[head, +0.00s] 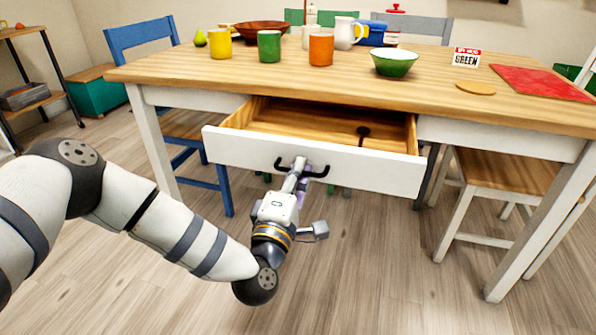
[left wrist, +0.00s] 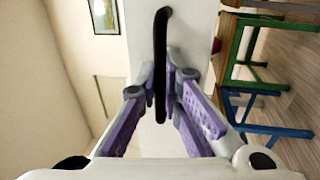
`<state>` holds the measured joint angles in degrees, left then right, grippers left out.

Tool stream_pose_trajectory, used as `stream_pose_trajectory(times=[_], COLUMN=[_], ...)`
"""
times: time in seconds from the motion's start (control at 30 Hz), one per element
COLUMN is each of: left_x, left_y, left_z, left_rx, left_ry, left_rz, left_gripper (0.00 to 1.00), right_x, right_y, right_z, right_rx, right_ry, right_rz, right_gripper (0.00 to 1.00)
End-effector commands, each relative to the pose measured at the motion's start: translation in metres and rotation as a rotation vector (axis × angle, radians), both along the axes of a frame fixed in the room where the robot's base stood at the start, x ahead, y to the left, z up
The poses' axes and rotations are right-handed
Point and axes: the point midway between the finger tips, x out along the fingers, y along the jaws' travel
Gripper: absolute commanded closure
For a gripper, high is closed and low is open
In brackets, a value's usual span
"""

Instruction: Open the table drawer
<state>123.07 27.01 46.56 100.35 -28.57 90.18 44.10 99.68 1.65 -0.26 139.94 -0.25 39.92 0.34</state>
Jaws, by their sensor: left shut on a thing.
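The table drawer (head: 230,148) stands pulled out from under the wooden tabletop (head: 200,75). Its white front faces me, and a dark object (head: 362,132) lies inside on the wooden bottom. My left gripper (head: 300,170) is shut on the black drawer handle (head: 322,174) at the middle of the front. In the left wrist view the purple fingers of the left gripper (left wrist: 163,85) are on both sides of the black handle (left wrist: 160,50), against the white drawer front (left wrist: 190,30). My right gripper is not in view.
Cups, a green bowl (head: 394,62), a sign (head: 466,57) and a red mat (head: 545,80) are on the tabletop. A blue chair (head: 143,35) stands at the back left, a white chair (head: 480,180) at the right under the table. The floor in front is clear.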

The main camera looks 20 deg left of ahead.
Motion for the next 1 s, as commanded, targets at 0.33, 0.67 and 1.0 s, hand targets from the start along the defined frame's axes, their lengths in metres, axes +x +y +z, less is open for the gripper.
stream_pose_trajectory(times=[0.33,0.67,1.0], left_x=[0.000,-0.049,-0.114], left_y=[0.000,-0.001,-0.001], left_z=[0.000,-0.012,-0.023], left_rx=[-0.001,-0.001,-0.001], left_ry=[0.000,0.006,0.002], left_rz=[0.000,-0.003,-0.002], left_gripper=[0.84,0.84,0.84], right_x=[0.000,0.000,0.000], right_y=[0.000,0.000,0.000], right_z=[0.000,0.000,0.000], right_rx=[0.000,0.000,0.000], right_ry=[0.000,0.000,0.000], right_rz=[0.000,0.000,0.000], right_gripper=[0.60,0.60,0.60])
